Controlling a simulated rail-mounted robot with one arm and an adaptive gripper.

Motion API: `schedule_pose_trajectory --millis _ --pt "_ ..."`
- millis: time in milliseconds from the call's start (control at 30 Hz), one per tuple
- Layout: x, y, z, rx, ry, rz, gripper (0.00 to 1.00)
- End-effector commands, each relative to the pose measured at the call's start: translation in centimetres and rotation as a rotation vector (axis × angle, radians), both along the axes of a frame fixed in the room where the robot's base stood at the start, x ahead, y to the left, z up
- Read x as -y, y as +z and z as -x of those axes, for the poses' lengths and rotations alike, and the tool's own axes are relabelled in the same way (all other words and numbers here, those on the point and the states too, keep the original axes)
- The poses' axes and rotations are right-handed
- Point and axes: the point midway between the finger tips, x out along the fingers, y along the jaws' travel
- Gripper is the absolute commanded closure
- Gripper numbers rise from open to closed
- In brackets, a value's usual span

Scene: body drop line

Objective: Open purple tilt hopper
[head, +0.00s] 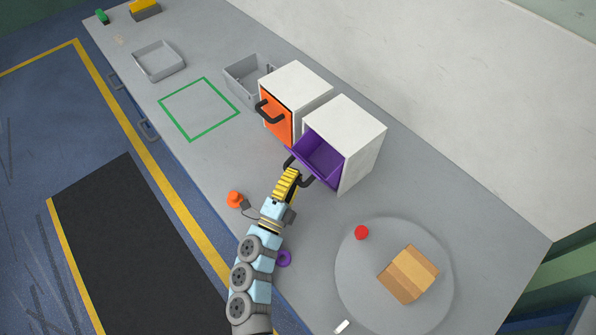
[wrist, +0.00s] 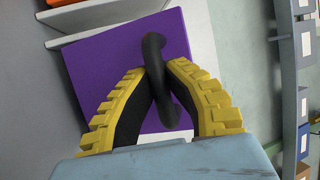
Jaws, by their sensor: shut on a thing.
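The purple tilt hopper (head: 319,160) is in a white cabinet (head: 347,125) on the grey bench. Its purple front is tilted outward at the top, and the inside of the bin shows in the head view. Its black handle (head: 301,171) is on the outer face. My gripper (head: 292,172) has its yellow ribbed fingers closed on this handle. In the wrist view the fingers (wrist: 157,75) meet at the black handle (wrist: 156,50), with the purple front (wrist: 98,58) behind it. The fingers hide part of the handle.
An orange hopper (head: 276,121) with a black handle stands shut to the left. Grey trays (head: 158,60) are farther left. A round grey disc (head: 394,300) with a cardboard box (head: 408,273) and a red item (head: 361,232) lies right. An orange object (head: 235,199) and purple ring (head: 284,258) are near my arm.

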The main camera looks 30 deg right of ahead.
Motion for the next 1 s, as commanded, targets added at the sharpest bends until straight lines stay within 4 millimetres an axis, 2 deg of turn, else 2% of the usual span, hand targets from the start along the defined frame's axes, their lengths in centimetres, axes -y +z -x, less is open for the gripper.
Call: schedule_pose_trajectory --millis 133,667,700,800,1000 --pt "-0.48 -0.69 0.1 -0.001 0.001 -0.002 1.0" --pt "-0.69 -0.64 0.14 0.002 0.001 -0.001 1.0" --pt "-0.69 -0.63 0.15 0.002 0.001 0.0 0.8" --pt "-0.69 -0.61 0.14 0.002 0.001 0.0 0.57" --pt "-0.66 -0.62 0.15 0.002 0.0 0.0 0.57"
